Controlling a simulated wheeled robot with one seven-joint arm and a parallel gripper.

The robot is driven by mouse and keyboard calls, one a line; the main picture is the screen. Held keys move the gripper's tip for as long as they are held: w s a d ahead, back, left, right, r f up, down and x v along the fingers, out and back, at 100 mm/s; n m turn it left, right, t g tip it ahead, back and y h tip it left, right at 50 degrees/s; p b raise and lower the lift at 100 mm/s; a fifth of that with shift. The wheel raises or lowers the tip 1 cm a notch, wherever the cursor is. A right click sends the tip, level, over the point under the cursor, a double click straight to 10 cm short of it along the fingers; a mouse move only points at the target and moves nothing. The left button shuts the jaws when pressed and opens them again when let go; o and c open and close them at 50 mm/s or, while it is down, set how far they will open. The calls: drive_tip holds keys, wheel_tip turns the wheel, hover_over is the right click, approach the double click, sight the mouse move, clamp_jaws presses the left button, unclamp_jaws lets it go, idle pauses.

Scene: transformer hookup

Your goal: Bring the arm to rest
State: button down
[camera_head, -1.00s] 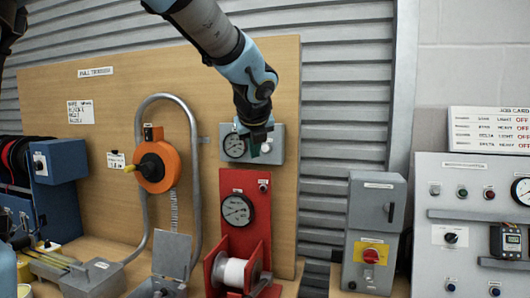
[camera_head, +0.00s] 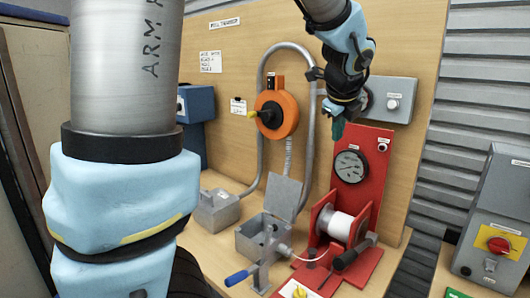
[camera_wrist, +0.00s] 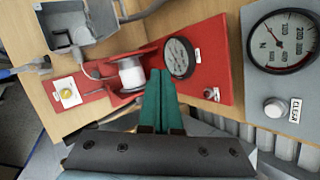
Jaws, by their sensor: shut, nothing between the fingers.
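My gripper (camera_head: 337,130) hangs from my arm in front of the wooden board, over the red stand's upper left side in the head view. In the wrist view its green fingers (camera_wrist: 158,88) are pressed together with nothing between them. They point toward the red stand (camera_wrist: 215,62) with its dial gauge (camera_wrist: 179,57) and white spool (camera_wrist: 131,73). The fingers look apart from these things, though the exact gap is hard to tell. My upper arm fills the left of the head view.
The red stand (camera_head: 375,182) holds a gauge and spool. An orange wheel (camera_head: 276,115), a bent grey pipe (camera_head: 262,75), an open grey box (camera_head: 262,234), a blue-handled lever (camera_head: 238,277) and a grey gauge box (camera_head: 398,99) surround it. A grey switch cabinet (camera_head: 495,215) stands right.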

drive_tip(key=s+a+f+n+g, duration=0.1)
drive_tip(key=s+a+f+n, duration=0.2)
drive_tip(key=a+f+n, duration=0.2)
drive_tip(key=s+a+f+n+g+y, duration=0.1)
drive_tip(key=s+a+f+n, duration=0.3)
drive_tip(key=a+n, duration=0.8)
drive_tip(key=s+a+f+n+g+y, duration=0.1)
drive_tip(key=s+a+f+n+g, duration=0.2)
drive_tip(key=a+f+n, duration=0.5)
drive_tip(key=s+a+n, duration=0.1)
drive_tip(key=n, duration=0.2)
drive_tip(key=shift+s+f, duration=0.2)
drive_tip(key=shift+f, duration=0.05)
